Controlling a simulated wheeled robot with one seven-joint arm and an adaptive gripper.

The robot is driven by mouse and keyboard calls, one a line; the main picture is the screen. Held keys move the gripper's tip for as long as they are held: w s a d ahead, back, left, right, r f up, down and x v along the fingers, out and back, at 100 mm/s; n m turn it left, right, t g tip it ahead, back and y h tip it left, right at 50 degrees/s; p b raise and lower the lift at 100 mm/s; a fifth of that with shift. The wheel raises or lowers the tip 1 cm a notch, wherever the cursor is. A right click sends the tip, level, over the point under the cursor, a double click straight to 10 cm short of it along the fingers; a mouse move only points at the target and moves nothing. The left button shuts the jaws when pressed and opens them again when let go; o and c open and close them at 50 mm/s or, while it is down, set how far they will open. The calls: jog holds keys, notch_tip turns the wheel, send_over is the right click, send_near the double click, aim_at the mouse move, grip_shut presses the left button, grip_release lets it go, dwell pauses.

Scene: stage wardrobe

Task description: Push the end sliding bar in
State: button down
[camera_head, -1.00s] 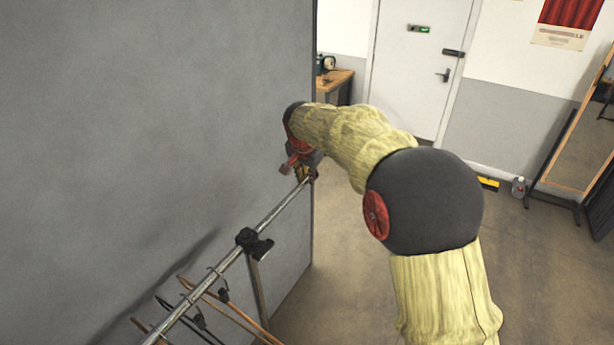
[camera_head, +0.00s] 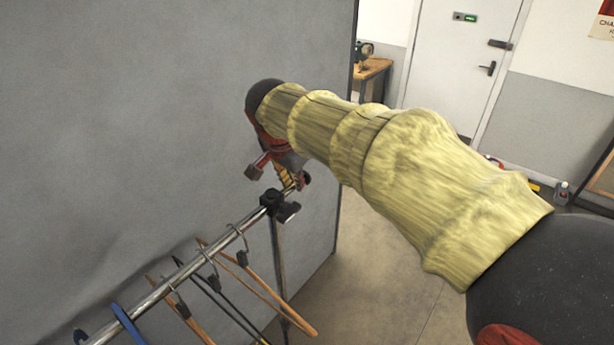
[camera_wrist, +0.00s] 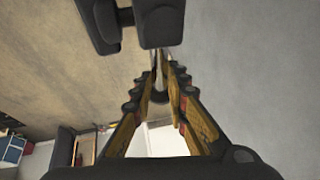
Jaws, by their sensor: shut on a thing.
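The end sliding bar (camera_head: 290,190) is a thin metal rod. Only a short length of it shows between the black clamp (camera_head: 271,200) at the end of the rack's rail and the dark cap at its far end. My gripper (camera_head: 289,179) is shut on the end sliding bar, close beyond the clamp. In the wrist view the fingers (camera_wrist: 160,88) close together around the bar, and the black clamp (camera_wrist: 130,25) looms just ahead. My arm hides part of the area beyond, and the exact finger contact is small in the head view.
The metal rail (camera_head: 200,262) carries several hangers (camera_head: 262,285). A rack post (camera_head: 279,260) drops below the clamp. A tall grey panel (camera_head: 150,120) stands close on the left. Open floor (camera_head: 385,275) lies to the right, with a white door (camera_head: 465,70) behind.

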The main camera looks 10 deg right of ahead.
jog(key=shift+s+a, duration=0.3)
jog(key=shift+s, duration=0.05)
jog(key=c, duration=1.7)
grip_release()
jog(key=shift+c, duration=0.2)
jog(key=v, duration=1.2)
